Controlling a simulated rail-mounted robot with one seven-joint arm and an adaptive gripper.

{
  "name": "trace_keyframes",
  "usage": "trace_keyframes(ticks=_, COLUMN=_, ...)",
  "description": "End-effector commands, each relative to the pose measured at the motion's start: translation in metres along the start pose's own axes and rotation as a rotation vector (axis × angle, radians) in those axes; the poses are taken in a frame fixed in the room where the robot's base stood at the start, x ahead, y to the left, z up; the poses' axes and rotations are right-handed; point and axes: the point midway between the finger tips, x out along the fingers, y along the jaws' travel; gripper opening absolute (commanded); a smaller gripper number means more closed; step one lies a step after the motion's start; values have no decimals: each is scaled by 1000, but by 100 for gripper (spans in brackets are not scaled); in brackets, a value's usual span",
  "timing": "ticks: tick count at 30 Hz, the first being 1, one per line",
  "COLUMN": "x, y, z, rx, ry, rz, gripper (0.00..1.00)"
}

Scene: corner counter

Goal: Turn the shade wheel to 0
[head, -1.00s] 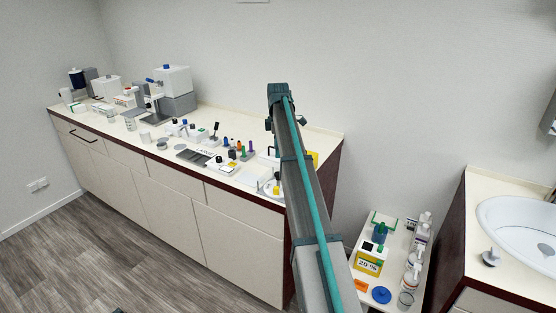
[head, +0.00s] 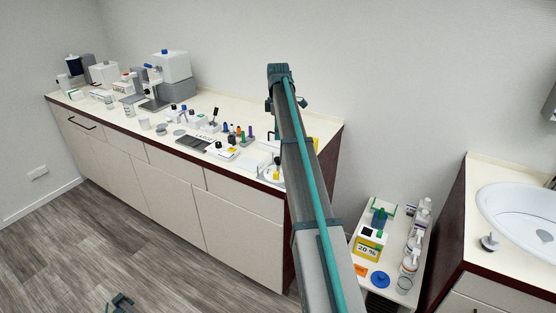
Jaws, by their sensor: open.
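I cannot pick out the shade wheel for certain, and no 0 mark is readable. A round white item with a small yellow and dark part (head: 264,175) sits at the near right end of the counter (head: 218,112); it is partly hidden by my long beam and too small to identify. What appears to be my gripper (head: 122,301) shows small and dark at the bottom edge of the head view, over the floor. It is apart from the counter, with its jaws open and nothing seen between them.
The counter holds a white and grey machine (head: 172,70), a dark tray (head: 193,143) and several small knobbed items. A low cart (head: 382,215) carries a yellow and white "20 %" box (head: 369,247), bottles and a blue disc (head: 379,280). A sink (head: 520,212) stands right. Floor at left is clear.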

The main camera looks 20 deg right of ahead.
Motion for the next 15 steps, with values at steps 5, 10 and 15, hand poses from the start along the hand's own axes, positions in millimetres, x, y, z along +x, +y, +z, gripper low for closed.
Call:
trace_keyframes(ticks=5, x=4, y=0, z=1, rx=299, ry=0, rz=0, gripper=59)
trace_keyframes(ticks=10, x=5, y=1, z=1, rx=686, ry=0, rz=0, gripper=59)
trace_keyframes(ticks=15, x=5, y=1, z=2, rx=1061, ry=-1, rz=-1, gripper=59)
